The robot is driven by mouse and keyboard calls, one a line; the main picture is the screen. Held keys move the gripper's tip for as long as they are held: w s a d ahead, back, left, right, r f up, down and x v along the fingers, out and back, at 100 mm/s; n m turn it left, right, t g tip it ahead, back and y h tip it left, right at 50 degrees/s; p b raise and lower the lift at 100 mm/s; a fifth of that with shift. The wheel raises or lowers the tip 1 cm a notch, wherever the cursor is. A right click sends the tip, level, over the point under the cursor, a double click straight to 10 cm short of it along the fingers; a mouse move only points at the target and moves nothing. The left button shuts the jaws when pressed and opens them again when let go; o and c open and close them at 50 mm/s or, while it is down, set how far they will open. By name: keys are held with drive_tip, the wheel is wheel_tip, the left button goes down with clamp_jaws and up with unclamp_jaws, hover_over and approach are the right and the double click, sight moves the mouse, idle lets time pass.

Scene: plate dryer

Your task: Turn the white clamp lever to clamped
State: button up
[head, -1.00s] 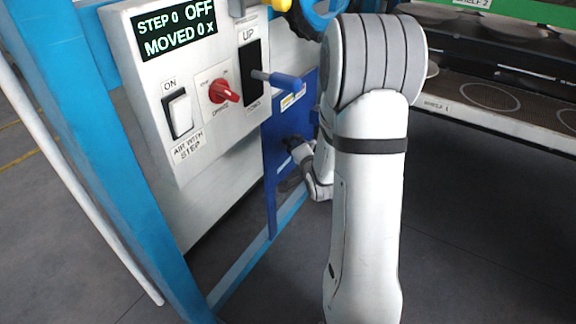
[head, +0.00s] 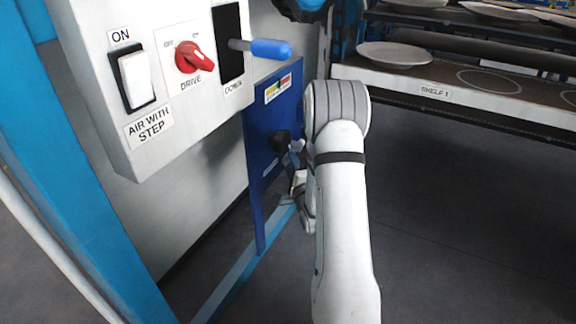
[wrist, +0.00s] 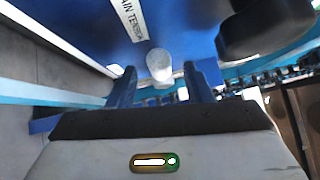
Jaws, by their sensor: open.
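The white clamp lever shows in the wrist view as a pale rounded end (wrist: 158,64) against a blue panel. My gripper (wrist: 160,76) is open, with one blue finger on each side of this white end. I cannot tell whether either finger touches it. In the head view my gripper (head: 298,186) is low beside the blue panel (head: 258,185), partly hidden by my arm. The lever cannot be made out clearly there, and its clamp position cannot be read.
A black knob (wrist: 265,30) sits close at the upper right in the wrist view. A control box carries a white rocker switch (head: 136,79), a red drive knob (head: 195,57) and a blue-handled lever (head: 270,49). A shelf (head: 430,88) with plates stands at right.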

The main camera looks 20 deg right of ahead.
drive_tip(key=shift+w+d+r, duration=0.1)
drive_tip(key=shift+w+d, duration=0.05)
drive_tip(key=shift+w, duration=0.9)
drive_tip(key=shift+c, duration=0.3)
clamp_jaws()
